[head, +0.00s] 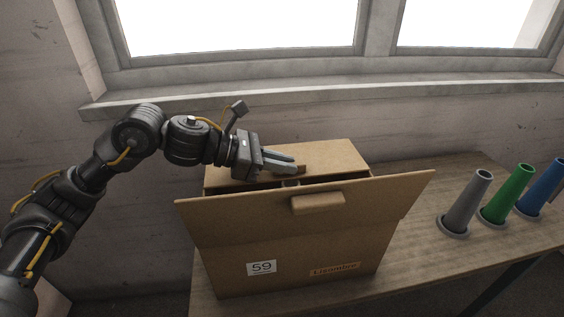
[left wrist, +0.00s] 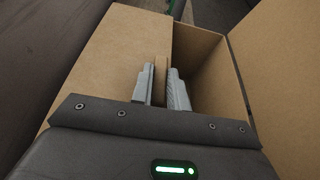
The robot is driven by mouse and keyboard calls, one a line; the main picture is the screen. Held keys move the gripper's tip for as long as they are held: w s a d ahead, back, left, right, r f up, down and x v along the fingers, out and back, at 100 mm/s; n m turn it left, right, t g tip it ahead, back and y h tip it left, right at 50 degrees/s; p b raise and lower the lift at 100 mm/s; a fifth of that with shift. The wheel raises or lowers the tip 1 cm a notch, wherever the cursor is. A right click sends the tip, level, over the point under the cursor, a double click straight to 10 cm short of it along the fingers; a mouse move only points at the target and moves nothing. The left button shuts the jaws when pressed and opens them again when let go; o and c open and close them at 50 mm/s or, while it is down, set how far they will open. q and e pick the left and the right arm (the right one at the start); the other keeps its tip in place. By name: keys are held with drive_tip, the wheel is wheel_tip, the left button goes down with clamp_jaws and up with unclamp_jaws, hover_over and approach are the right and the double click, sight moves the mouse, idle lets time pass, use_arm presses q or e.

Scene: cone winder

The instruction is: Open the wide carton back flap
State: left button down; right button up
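The wide brown carton (head: 315,238) stands on the table with a "59" label on its front. Its front flap (head: 235,222) is folded out towards me, with a tab at its middle. The back flap (head: 335,157) lies about level over the rear of the top; it also shows in the left wrist view (left wrist: 115,75). A dark gap into the carton shows in front of it. My left gripper (head: 294,167) is at the back flap's free edge, its fingers on either side of the small upright tab (left wrist: 160,80), seemingly closed on it. My right gripper is out of view.
Grey (head: 466,200), green (head: 508,193) and blue (head: 541,186) cones stand in holders on the table (head: 420,235), right of the carton. The wall and window sill (head: 330,88) are close behind. Bare table lies between carton and cones.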

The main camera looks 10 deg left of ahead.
use_arm(q)
drive_tip(key=shift+r, duration=0.1)
idle(0.3)
